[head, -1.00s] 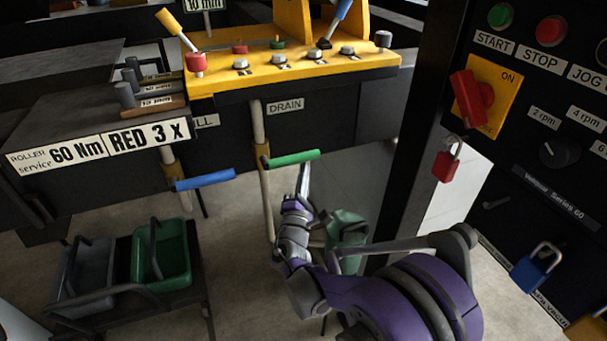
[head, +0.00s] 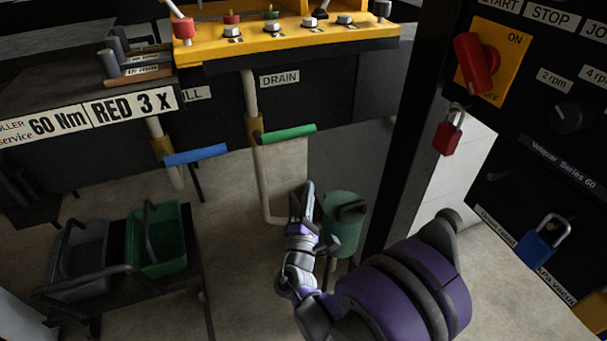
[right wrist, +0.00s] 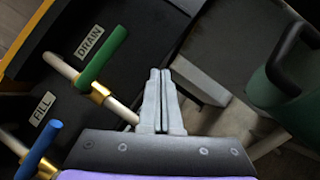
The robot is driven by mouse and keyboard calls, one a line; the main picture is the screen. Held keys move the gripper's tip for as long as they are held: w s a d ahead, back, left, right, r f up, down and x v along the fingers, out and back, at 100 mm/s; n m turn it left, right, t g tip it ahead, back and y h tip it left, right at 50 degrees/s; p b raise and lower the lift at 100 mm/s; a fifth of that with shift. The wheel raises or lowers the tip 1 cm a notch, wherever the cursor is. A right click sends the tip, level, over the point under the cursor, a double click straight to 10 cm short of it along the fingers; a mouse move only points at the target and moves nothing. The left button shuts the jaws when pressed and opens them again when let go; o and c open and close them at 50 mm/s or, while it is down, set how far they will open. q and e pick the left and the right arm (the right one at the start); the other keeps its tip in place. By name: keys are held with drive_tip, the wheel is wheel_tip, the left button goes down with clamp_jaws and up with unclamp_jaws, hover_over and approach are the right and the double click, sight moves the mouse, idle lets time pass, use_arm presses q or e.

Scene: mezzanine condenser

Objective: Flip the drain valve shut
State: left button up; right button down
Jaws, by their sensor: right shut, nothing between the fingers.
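The drain valve has a green lever (head: 289,133) on a brass fitting (head: 255,130), on a pale pipe under the DRAIN label (head: 280,79). The lever sticks out sideways to the right of the pipe. It also shows in the right wrist view (right wrist: 103,57), left of the fingers. My right gripper (head: 308,187) is shut and empty, below the lever and apart from it. In the right wrist view its fingers (right wrist: 159,73) lie together, with nothing between them. My left gripper is not in view.
A blue lever (head: 196,155) on the fill pipe is left of the drain valve. A green container (head: 343,232) stands right of my right gripper. A cart with green (head: 160,250) and grey bins stands at lower left. A dark post (head: 415,130) and control panel are at right.

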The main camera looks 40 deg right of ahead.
drive_tip(key=shift+s+a+f, duration=0.15)
drive_tip(key=shift+s+f, duration=0.45)
drive_tip(key=shift+s, duration=0.35)
